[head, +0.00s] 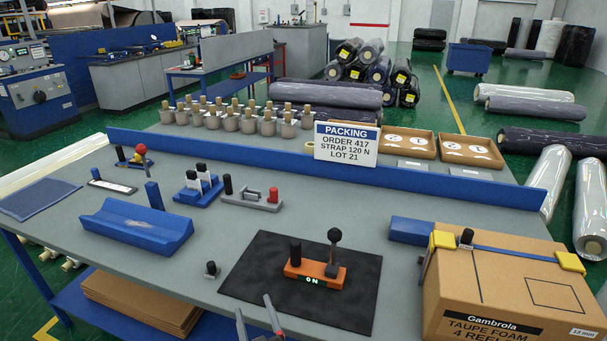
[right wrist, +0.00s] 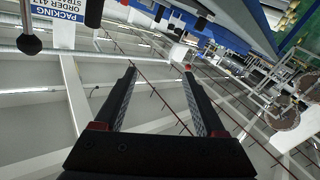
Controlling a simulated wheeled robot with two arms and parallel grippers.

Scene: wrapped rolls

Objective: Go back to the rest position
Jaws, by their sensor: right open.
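My right gripper (head: 253,306) shows at the bottom edge of the head view, just in front of the table's near edge. Its two fingers are apart with nothing between them; they also show open and empty in the right wrist view (right wrist: 159,72). An orange device (head: 309,271) with a display, a black post and a black ball-topped lever stands on a black mat (head: 254,262), beyond the gripper and apart from it. The ball-topped lever (right wrist: 29,42) also shows in the right wrist view. My left gripper is out of view.
A blue cradle (head: 135,228), small fixtures and a small black knob (head: 211,269) stand on the grey table (head: 195,285). A packing sign (head: 346,144) stands by the blue rail (head: 450,185).

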